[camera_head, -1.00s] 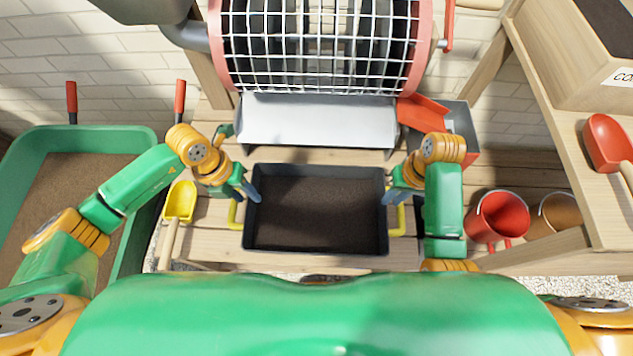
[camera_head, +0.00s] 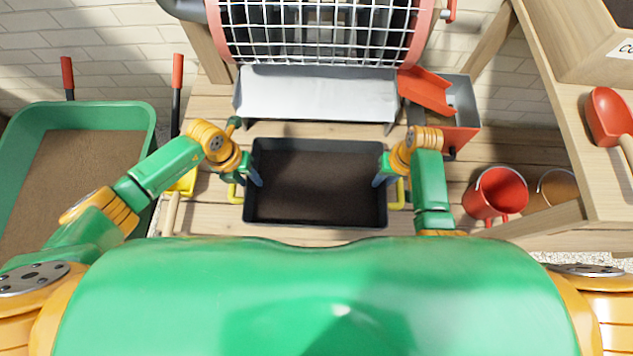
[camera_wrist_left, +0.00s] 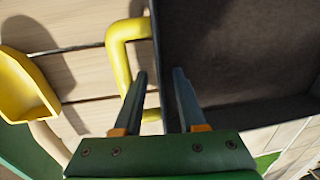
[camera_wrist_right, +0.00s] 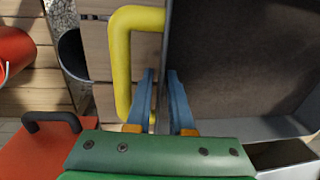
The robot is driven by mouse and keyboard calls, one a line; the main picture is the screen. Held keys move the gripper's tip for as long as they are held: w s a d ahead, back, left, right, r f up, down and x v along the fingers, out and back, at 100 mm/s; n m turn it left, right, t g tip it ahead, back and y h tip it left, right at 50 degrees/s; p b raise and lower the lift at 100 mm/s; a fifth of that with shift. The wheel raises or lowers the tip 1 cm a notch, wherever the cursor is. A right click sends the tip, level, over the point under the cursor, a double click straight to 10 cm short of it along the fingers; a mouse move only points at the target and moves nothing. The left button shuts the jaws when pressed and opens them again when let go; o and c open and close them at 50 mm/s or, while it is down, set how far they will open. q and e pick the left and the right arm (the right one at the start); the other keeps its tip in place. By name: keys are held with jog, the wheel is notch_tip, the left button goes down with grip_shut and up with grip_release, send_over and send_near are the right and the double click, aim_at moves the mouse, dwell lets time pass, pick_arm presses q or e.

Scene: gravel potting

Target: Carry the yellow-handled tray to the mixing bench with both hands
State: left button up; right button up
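The dark tray (camera_head: 320,221) holds brown soil and stands level on the wooden bench below the drum. Its left yellow handle (camera_head: 236,191) and right yellow handle (camera_head: 400,194) stick out from its short sides. My left gripper (camera_head: 256,178) is at the left wall; in the left wrist view its fingers (camera_wrist_left: 160,76) stand apart, with the wall edge between them and the handle (camera_wrist_left: 121,62) beside. My right gripper (camera_head: 379,180) is at the right wall; its fingers (camera_wrist_right: 160,74) show a narrower gap by the wall and handle (camera_wrist_right: 121,65). Finger contact is unclear.
A caged drum (camera_head: 320,30) and grey chute (camera_head: 318,95) stand just behind the tray. A green soil tub (camera_head: 145,112) and yellow scoop (camera_head: 186,184) are left. A red-and-grey box (camera_head: 462,138), red bucket (camera_head: 496,193) and wooden shelf (camera_head: 605,195) are right.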

pick_arm(q)
jog(key=c, duration=0.4)
pick_arm(e)
grip_shut()
pick_arm(q)
grip_shut()
dwell(0.9)
